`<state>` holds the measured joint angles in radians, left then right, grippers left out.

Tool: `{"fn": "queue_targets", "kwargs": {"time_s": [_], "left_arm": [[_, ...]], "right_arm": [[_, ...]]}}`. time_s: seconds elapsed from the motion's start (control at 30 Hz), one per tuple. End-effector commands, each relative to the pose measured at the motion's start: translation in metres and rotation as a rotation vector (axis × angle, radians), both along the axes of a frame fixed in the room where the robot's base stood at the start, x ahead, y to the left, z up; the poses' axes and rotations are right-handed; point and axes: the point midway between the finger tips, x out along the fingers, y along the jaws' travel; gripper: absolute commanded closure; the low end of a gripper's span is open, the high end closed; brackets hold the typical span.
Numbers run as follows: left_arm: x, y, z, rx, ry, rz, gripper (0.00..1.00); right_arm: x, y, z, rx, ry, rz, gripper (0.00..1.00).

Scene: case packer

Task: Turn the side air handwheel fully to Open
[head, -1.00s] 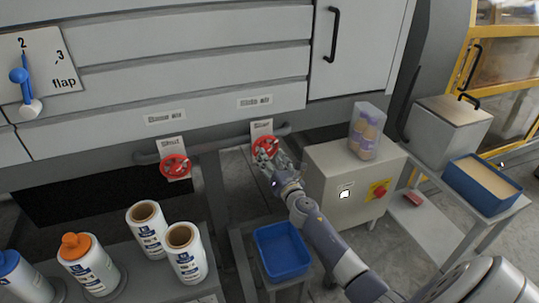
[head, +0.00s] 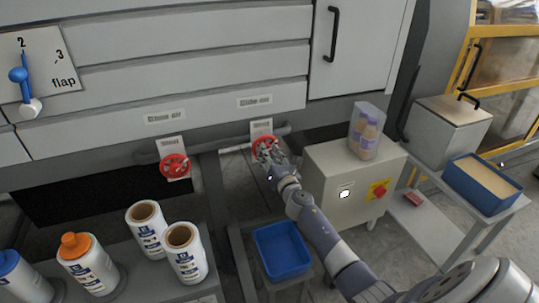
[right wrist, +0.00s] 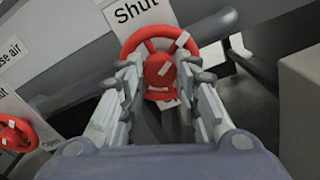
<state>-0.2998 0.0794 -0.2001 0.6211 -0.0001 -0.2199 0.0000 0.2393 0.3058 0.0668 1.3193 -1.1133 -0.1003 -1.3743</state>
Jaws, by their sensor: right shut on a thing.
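The side air handwheel (head: 264,145) is a red wheel under the "Side air" label (head: 254,101), with a white plate (head: 261,126) behind it. In the right wrist view the red wheel (right wrist: 160,68) fills the space between the fingers, and its plate reads "Shut" (right wrist: 135,10). My right gripper (head: 270,158) reaches it from below and is shut on the wheel's red middle; the fingers hide part of the rim. My left gripper is not in view.
A second red handwheel (head: 174,166) is to the left. A grey cabinet (head: 350,175) with a container of eggs-like items (head: 366,132) stands close on the right. A blue bin (head: 282,250) is below my arm.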

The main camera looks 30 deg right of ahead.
Motion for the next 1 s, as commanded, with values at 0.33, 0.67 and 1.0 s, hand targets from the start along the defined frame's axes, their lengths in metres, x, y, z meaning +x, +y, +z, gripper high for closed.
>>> {"fn": "queue_targets", "kwargs": {"time_s": [0.33,0.67,1.0], "left_arm": [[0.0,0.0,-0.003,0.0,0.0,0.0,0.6],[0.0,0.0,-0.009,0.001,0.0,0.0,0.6],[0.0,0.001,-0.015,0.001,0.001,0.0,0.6]], "right_arm": [[0.0,-0.001,0.0,0.095,-0.024,0.0,0.93],[0.0,0.0,0.0,0.364,-0.09,0.0,0.94],[0.0,-0.001,0.0,0.678,-0.165,-0.001,0.94]]}}
